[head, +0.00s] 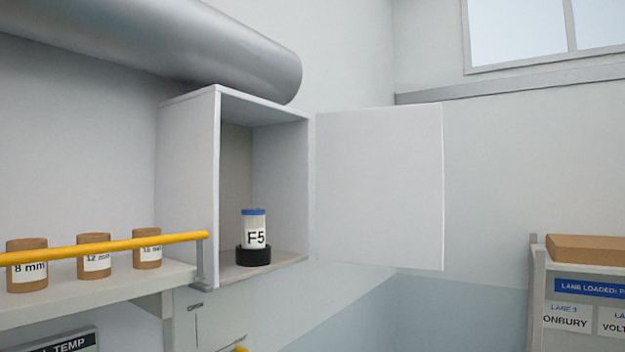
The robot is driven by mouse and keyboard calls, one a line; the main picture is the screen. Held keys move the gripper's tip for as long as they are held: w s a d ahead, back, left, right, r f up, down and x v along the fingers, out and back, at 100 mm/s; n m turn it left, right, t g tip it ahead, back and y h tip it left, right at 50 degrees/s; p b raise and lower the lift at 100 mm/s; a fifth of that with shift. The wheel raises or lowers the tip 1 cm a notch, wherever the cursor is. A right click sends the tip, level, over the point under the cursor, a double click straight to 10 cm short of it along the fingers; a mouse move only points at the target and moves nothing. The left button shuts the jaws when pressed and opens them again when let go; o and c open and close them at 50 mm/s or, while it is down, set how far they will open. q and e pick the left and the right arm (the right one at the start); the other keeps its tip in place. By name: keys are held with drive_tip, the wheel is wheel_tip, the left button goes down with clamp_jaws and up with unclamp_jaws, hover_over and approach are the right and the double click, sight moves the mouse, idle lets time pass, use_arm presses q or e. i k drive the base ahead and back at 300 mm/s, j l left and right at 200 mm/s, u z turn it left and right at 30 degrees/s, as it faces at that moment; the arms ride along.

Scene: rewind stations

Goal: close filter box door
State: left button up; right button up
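The filter box (188,190) is a white open-fronted cabinet on the wall, left of the middle in the head view. Its door (380,188) is a flat white panel standing wide open to the right of the box. Inside, a white filter (256,228) with a blue top and the label F5 stands upright in a black base (254,257) on the box floor. Neither of my grippers shows in the head view.
A shelf (100,293) with several brown labelled containers (96,257) and a yellow rail (110,247) lies to the left. A large grey pipe (190,45) runs above the box. A rack with a cardboard box (585,249) stands at the right.

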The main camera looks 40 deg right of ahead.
sight(380, 194)
drive_tip(key=l+u, duration=0.45)
drive_tip(key=l, duration=0.15)
drive_tip(key=l+u, duration=0.5)
drive_tip(key=k+l+u, duration=0.1)
drive_tip(key=l+u, duration=0.35)
drive_tip(key=l, duration=0.25)
drive_tip(key=k+l, duration=0.1)
drive_tip(key=l, duration=0.3)
drive_tip(key=k+l+u, duration=0.1)
drive_tip(key=l, duration=0.35)
drive_tip(key=k+l, duration=0.2)
drive_tip(key=l, duration=0.2)
drive_tip(key=k+l, duration=0.1)
drive_tip(key=l, duration=0.35)
drive_tip(key=k+l+u, duration=0.1)
drive_tip(key=l, duration=0.3)
drive_tip(key=k+l, duration=0.2)
drive_tip(key=l, duration=0.2)
